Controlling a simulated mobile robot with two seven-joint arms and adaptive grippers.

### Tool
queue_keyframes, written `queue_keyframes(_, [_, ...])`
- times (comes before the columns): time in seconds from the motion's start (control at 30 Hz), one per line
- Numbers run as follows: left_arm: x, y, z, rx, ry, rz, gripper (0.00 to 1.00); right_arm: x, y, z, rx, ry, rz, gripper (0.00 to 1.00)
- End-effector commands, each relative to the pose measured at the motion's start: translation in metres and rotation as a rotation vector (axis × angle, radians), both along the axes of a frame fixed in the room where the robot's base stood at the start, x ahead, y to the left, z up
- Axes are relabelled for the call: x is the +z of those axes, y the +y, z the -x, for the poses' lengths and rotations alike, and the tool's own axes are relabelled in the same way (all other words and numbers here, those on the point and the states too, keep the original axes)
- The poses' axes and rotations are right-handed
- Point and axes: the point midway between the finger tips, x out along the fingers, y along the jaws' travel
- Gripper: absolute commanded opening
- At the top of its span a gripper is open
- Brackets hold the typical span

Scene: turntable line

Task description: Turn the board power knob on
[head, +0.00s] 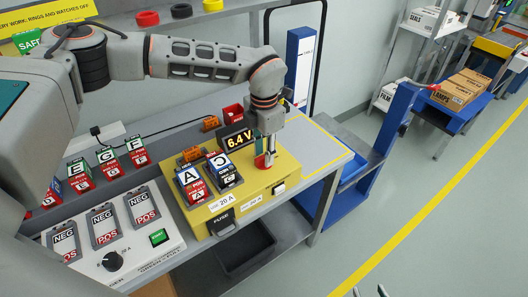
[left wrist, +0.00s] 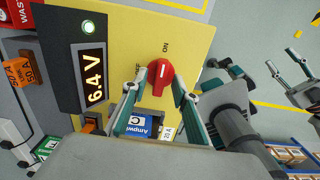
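In the head view the knob (head: 260,162) is partly hidden by my left gripper (head: 265,155). My left gripper (left wrist: 159,84) is open, with one finger on each side of the knob; I cannot tell whether either touches it. The display (left wrist: 93,75) reads 6.4 V, and a green lamp (left wrist: 88,27) above it is lit. My right gripper (left wrist: 289,74) is open and empty, away from the board.
Modules marked A (head: 190,184) and C (head: 223,170) stand on the board left of the knob. A black bin (head: 245,248) is below. The floor to the right is clear.

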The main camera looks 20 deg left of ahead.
Motion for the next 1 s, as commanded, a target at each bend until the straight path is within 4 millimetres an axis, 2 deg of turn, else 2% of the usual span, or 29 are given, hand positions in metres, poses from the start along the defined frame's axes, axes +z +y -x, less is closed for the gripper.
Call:
queue_keyframes(0.17, [0.024,0.000,-0.001,0.000,-0.004,0.001,0.28,0.001,0.000,-0.001,0.000,-0.002,-0.001,0.40])
queue_keyframes(0.4, [0.074,0.000,-0.001,0.000,-0.005,0.002,0.28,0.001,0.001,-0.001,0.001,-0.003,-0.001,0.40])
queue_keyframes(0.6, [0.105,0.000,-0.001,0.000,-0.003,0.001,0.28,0.001,0.001,-0.001,0.001,-0.003,-0.001,0.40])
queue_keyframes(0.8, [0.117,0.000,0.000,0.000,-0.002,0.001,0.28,0.001,0.001,-0.001,0.001,-0.003,-0.001,0.40])
queue_keyframes(1.0, [0.118,0.000,0.000,0.000,-0.001,0.001,0.28,0.001,0.001,-0.001,0.001,-0.002,-0.002,0.40])
